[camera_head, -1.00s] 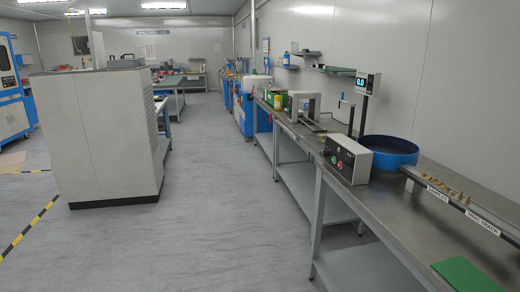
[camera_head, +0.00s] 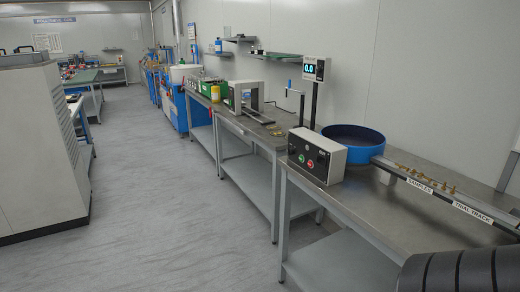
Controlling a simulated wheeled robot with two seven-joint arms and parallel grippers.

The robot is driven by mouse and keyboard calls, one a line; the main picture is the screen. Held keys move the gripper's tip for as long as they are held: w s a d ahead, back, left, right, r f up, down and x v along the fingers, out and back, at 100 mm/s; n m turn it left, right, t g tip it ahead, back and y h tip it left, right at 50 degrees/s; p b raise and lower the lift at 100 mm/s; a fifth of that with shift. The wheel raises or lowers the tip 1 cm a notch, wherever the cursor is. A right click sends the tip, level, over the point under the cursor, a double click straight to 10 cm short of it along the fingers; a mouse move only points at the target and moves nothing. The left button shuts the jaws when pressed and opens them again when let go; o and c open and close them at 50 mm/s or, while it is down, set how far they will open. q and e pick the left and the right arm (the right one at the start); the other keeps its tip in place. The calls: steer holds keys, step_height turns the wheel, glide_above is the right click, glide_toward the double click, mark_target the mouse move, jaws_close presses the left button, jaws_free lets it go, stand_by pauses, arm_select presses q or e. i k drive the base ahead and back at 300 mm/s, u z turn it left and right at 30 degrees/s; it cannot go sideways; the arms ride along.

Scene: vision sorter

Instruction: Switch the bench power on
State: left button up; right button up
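A light grey control box (camera_head: 317,156) stands on the metal bench (camera_head: 350,205), right of the middle of the head view. Its dark front panel carries a green and a red round button (camera_head: 306,160) and small knobs above them. A post behind the box holds a display (camera_head: 316,69) lit with what reads as 0.0. I cannot tell from this view which control is the power switch or how it is set. Neither of my grippers is in view.
A blue bowl (camera_head: 353,146) sits behind the box, with a track (camera_head: 430,184) of brass parts running right from it. A grey frame fixture (camera_head: 243,97) stands on the bench farther back. A large grey cabinet (camera_head: 40,150) is at left. Open floor (camera_head: 170,220) lies between.

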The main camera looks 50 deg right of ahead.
mark_target(290, 152)
steer(key=z, duration=0.5)
steer(key=i, duration=0.85)
steer(key=z, duration=0.75)
